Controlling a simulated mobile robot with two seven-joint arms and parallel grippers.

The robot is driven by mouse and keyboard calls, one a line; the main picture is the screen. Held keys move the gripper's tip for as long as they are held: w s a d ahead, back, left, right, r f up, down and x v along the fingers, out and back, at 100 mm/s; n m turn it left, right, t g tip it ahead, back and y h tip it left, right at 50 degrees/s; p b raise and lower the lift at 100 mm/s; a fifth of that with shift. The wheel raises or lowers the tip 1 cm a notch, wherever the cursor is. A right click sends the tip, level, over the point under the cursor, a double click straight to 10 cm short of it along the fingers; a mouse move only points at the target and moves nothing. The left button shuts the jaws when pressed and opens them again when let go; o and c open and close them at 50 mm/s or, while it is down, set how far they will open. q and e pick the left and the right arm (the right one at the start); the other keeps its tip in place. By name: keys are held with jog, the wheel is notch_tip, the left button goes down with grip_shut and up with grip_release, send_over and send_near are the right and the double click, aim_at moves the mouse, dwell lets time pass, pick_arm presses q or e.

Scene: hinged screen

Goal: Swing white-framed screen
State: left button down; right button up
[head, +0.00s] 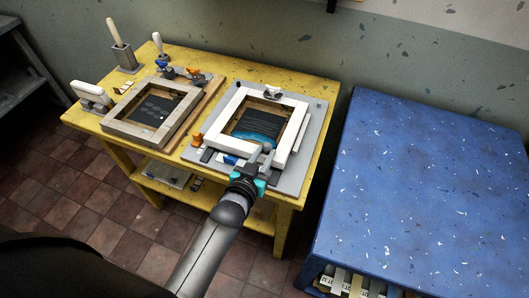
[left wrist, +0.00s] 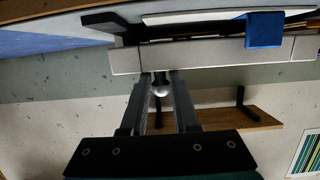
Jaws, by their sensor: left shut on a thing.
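The white-framed screen (head: 228,112) is on a grey base board (head: 313,118) on the right half of the yellow table. Dark mesh with a blue band shows inside its frame. My left gripper (head: 262,158) is at the screen's front edge. In the left wrist view its fingers are shut on a small round silver knob (left wrist: 160,88) beside the pale front bar (left wrist: 210,53). A blue tab (left wrist: 265,30) sits on that bar. I cannot tell whether the frame lies flat or is slightly raised. My right gripper is not in view.
A wood-framed screen (head: 126,132) lies on the left of the yellow table (head: 180,61), with a tool holder (head: 123,58) and orange-knobbed clamps behind. A blue table (head: 425,180) stands close on the right. The wall is behind. Open floor lies in front.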

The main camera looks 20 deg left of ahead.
pick_arm(q)
jog(key=shift+s+f, duration=0.35)
jog(key=shift+f, duration=0.4)
jog(key=shift+s+f+b, duration=0.15)
jog(key=shift+f+b, duration=0.25)
jog(key=shift+f, duration=0.25)
jog(key=c, duration=0.6)
grip_release()
jog(key=shift+s, duration=0.1)
jog(key=shift+o, duration=0.2)
jog(key=r+p+v, duration=0.1)
jog(key=v, duration=1.4)
jog(key=shift+r, duration=0.2)
jog(key=shift+f, duration=0.1)
